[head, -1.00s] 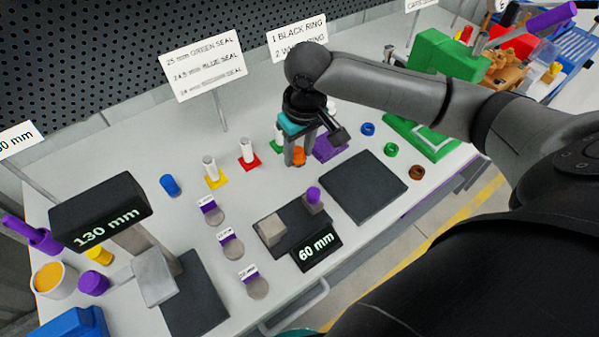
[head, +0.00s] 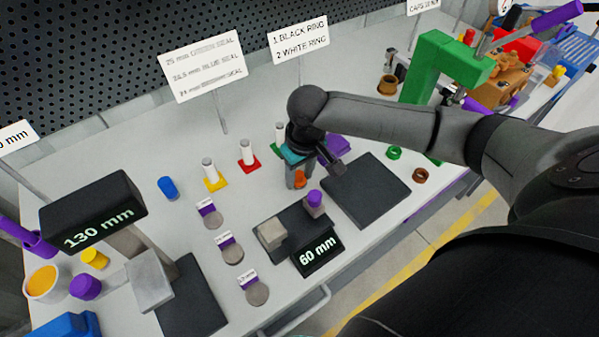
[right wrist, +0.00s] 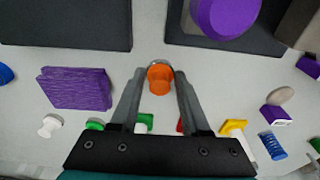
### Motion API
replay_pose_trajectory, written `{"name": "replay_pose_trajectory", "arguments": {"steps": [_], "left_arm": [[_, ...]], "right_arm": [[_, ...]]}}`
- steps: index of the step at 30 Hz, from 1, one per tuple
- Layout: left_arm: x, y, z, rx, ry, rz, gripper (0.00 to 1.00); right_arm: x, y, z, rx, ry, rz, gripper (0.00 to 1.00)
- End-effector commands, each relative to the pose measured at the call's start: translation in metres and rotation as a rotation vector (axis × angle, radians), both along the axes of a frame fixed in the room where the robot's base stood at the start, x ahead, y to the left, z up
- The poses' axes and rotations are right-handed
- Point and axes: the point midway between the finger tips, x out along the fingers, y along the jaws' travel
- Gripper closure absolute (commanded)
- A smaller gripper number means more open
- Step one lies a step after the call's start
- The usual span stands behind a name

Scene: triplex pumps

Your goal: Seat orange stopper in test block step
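The orange stopper (head: 300,178) is between the fingertips of my right gripper (head: 298,176), above the white table. In the right wrist view the orange stopper (right wrist: 160,79) sits between the tips of my right gripper (right wrist: 160,75), with a grey rim at its far end. The fingers look closed on it. A small block (head: 314,210) with a purple cylinder (head: 314,197) on top stands on the black 60 mm base, just in front of the gripper. I cannot tell which part is the test block step. My left gripper is out of view.
A grey block (head: 271,233) stands on the same base, behind the 60 mm sign (head: 317,250). A black mat (head: 368,192) lies to the right. Colored pegs (head: 248,153) and a purple block (right wrist: 75,88) are near the gripper. A black 130 mm stand (head: 98,212) is at left.

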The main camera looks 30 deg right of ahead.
Motion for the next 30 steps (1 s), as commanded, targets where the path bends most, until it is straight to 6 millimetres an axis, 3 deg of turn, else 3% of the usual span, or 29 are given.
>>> {"name": "replay_pose_trajectory", "arguments": {"steps": [1, 7, 17, 30], "left_arm": [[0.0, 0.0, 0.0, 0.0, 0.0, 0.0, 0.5], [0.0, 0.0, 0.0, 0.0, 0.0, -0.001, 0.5], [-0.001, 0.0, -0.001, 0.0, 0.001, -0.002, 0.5], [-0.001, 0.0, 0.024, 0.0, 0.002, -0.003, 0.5]], "right_arm": [[0.0, 0.0, 0.0, 0.0, 0.0, 0.0, 0.47], [0.0, 0.0, 0.001, 0.0, 0.0, 0.0, 0.25], [0.0, 0.0, 0.005, -0.001, -0.002, 0.0, 0.25], [-0.009, -0.001, 0.092, 0.0, -0.004, 0.001, 0.25]]}}
